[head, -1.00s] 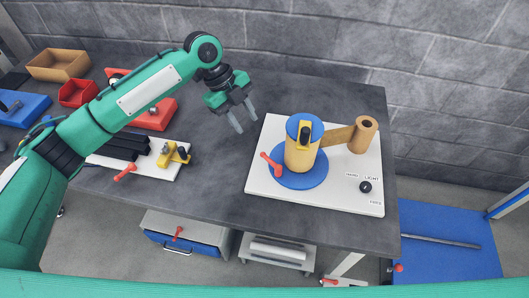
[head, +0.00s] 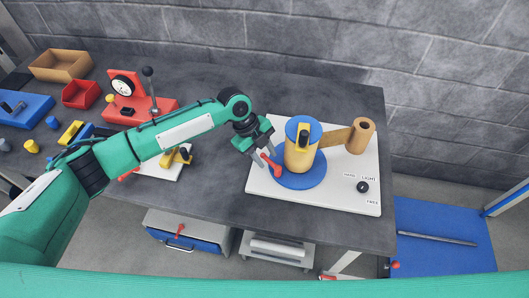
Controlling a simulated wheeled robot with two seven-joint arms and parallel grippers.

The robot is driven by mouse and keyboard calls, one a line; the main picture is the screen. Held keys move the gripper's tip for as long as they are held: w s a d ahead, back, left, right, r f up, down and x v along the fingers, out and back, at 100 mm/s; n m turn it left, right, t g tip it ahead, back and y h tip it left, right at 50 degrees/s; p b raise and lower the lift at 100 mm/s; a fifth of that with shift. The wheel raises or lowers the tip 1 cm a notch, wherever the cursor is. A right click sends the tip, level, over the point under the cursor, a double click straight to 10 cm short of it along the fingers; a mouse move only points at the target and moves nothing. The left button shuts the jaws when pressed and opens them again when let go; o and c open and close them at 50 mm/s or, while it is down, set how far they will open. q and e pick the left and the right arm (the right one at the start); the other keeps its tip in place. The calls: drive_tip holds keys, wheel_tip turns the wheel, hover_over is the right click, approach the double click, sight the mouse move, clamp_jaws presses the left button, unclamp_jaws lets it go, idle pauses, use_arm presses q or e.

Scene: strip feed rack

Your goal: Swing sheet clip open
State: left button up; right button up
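A white board (head: 330,195) on the bench carries a yellow drum (head: 299,157) with a blue top, standing on a blue disc (head: 312,180). A yellow clip-like piece with a black knob (head: 303,139) sits at the drum's front. A red lever (head: 273,168) sticks out at the disc's left edge. I cannot tell which of these is the sheet clip. A brown strip (head: 336,137) runs from the drum to a brown roll (head: 360,136). My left gripper (head: 265,156) points down at the red lever, fingers apart; whether it touches the lever is unclear. My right gripper is out of view.
A dial (head: 363,187) is at the board's right. The bench behind the drum is clear.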

use_arm(q)
clamp_jaws()
drive_tip(key=shift+s+a+r+n+t+p, duration=0.1)
drive_tip(key=shift+s+a+n+t+p, duration=0.1)
drive_tip(key=shift+n+p, duration=0.35)
drive_tip(key=shift+s+a+r+n+t+p, duration=0.1)
drive_tip(key=shift+s+n+t+p, duration=0.1)
drive_tip(key=shift+n+p, duration=0.3)
drive_tip(key=s+n+t+p, duration=0.1)
drive_tip(key=n+p, duration=0.2)
drive_tip(key=p, duration=0.1)
drive_tip(key=s+n+t+p, duration=0.2)
drive_tip(key=n+p, duration=0.2)
drive_tip(key=s+n+t+p, duration=0.1)
drive_tip(key=n+p, duration=0.2)
drive_tip(key=p, duration=0.1)
drive_tip(key=shift+s+r+n+y, duration=0.1)
drive_tip(key=shift+s+n+y, duration=0.2)
drive_tip(key=shift+y, duration=0.1)
drive_tip(key=shift+s+d+n+t+y+p, duration=0.2)
drive_tip(key=shift+s+n+t+y+p, duration=0.25)
drive_tip(key=shift+n+p, duration=0.6)
drive_tip(key=shift+s+d+f+n+t+y+p, duration=0.15)
drive_tip(key=shift+f+n+t+y+p, duration=0.1)
drive_tip(key=shift+n+p, duration=0.45)
